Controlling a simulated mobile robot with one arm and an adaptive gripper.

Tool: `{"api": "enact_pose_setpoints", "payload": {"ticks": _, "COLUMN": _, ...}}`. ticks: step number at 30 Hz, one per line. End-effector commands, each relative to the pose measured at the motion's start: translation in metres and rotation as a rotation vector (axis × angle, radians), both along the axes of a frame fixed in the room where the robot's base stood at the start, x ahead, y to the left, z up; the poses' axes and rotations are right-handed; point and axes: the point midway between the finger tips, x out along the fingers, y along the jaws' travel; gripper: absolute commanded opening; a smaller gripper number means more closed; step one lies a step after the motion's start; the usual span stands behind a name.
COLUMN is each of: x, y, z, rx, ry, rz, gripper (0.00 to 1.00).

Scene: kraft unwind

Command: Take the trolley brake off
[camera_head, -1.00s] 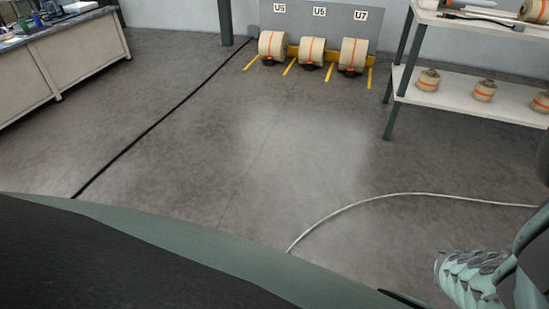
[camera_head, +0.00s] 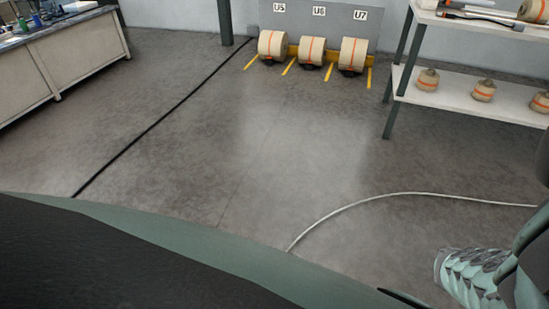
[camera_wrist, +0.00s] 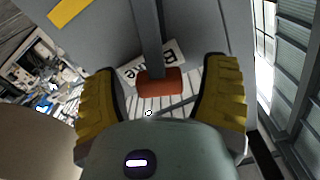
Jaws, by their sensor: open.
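In the wrist view, the brake lever is a grey bar (camera_wrist: 146,35) ending in a red grip (camera_wrist: 158,82). A white label (camera_wrist: 152,62) behind it shows part of a word, seemingly "Brake", upside down; the bar covers its middle. My gripper (camera_wrist: 161,85) is open, its yellow ribbed fingers on either side of the red grip. Gaps show between both fingers and the grip. I cannot tell how far the grip is in depth.
In the wrist view, a grey panel (camera_wrist: 205,28) surrounds the lever. The head view shows reels (camera_head: 311,48) under U5 to U7, a shelf rack (camera_head: 470,98) at right, a bench (camera_head: 55,65) at left, a pale cable (camera_head: 400,194) and open floor between.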

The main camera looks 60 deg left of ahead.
Motion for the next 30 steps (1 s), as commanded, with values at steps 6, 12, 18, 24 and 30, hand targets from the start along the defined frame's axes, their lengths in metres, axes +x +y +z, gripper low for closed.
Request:
{"api": "enact_pose_setpoints", "payload": {"ticks": 6, "x": -0.001, "y": 0.002, "z": -0.001, "rx": 0.0, "ry": 0.0, "rz": 0.001, "gripper": 0.73}}
{"api": "enact_pose_setpoints", "payload": {"ticks": 12, "x": -0.01, "y": 0.009, "z": -0.002, "rx": 0.004, "ry": 0.002, "rz": -0.002, "gripper": 0.73}}
{"api": "enact_pose_setpoints", "payload": {"ticks": 18, "x": -0.022, "y": 0.027, "z": -0.001, "rx": 0.004, "ry": -0.001, "rz": -0.001, "gripper": 0.73}}
{"api": "enact_pose_setpoints", "payload": {"ticks": 24, "x": -0.038, "y": 0.05, "z": -0.001, "rx": 0.002, "ry": 0.002, "rz": 0.001, "gripper": 0.73}}
{"api": "enact_pose_setpoints", "payload": {"ticks": 30, "x": -0.059, "y": 0.077, "z": -0.001, "rx": 0.001, "ry": 0.001, "rz": 0.004, "gripper": 0.73}}
